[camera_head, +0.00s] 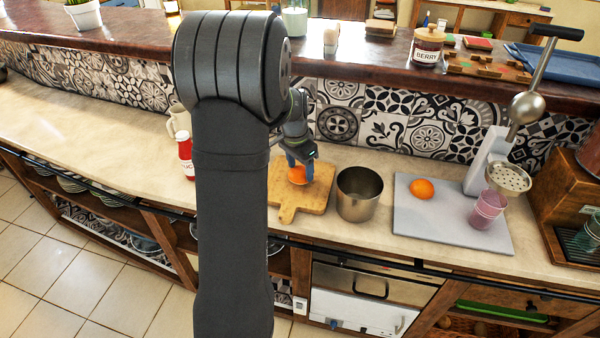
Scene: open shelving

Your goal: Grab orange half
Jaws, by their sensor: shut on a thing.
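An orange half (297,176) is on or just above the wooden cutting board (316,194), with its orange side in view. My gripper (299,163) points down at it from above, and its blue fingers are shut on the orange half. The far finger and the exact contact are partly hidden. I cannot tell whether the orange half touches the board. Another orange (421,189) rests on the grey board (440,222) to the right, apart from my gripper.
A steel pot (359,196) stands close to the right of the cutting board. The raised wooden shelf (380,75) runs behind the counter.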

